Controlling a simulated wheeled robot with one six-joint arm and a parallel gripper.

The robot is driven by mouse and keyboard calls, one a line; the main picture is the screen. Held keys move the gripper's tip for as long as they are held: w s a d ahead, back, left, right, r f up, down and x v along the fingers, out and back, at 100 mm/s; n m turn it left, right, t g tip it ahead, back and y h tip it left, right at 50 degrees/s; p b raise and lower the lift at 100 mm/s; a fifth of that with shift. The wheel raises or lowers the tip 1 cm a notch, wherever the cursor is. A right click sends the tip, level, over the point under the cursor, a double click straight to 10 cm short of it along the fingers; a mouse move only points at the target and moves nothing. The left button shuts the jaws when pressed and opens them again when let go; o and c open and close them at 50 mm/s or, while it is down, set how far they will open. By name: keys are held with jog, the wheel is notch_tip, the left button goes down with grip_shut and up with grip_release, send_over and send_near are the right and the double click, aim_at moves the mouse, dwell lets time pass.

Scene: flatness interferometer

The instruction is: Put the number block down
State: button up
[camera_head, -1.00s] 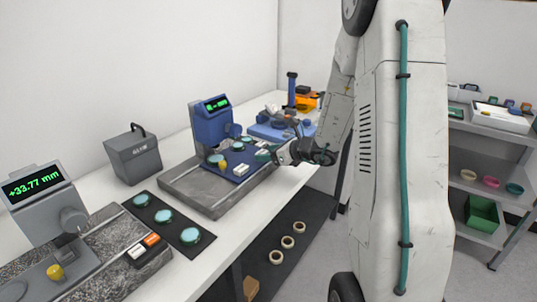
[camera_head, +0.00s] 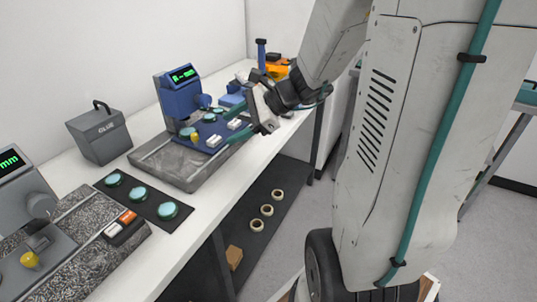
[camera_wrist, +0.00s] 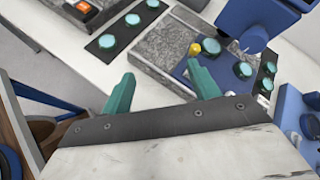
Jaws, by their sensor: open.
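I cannot read a number on either, so I cannot tell which is the number block. My gripper (camera_head: 230,132) is open, with its teal fingers spread beside and above that plate. In the wrist view the two fingers (camera_wrist: 161,88) stand apart with nothing between them. The yellow knob (camera_wrist: 195,48) and teal discs of the instrument show beyond the right finger.
A dark mat (camera_head: 147,201) with three teal discs lies left of the stone base (camera_head: 160,165). A grey instrument (camera_head: 35,205) with orange and white blocks stands at the near left. A grey GLUE box (camera_head: 100,135) stands by the wall. Tape rolls (camera_head: 267,210) lie on the lower shelf.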

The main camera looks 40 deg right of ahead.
jog(key=s+a+r+n+g+h, duration=0.25)
jog(key=s+a+n+g, duration=0.35)
jog(key=s+a+n, duration=0.6)
jog(key=s+d+r+n+h, duration=0.2)
jog(key=s+d+n+h, duration=0.2)
jog(key=s+n, duration=0.5)
jog(key=shift+s+n+g+h, duration=0.15)
jog(key=shift+n+g+h, duration=0.15)
jog(key=shift+h, duration=0.65)
jog(key=shift+d, duration=0.1)
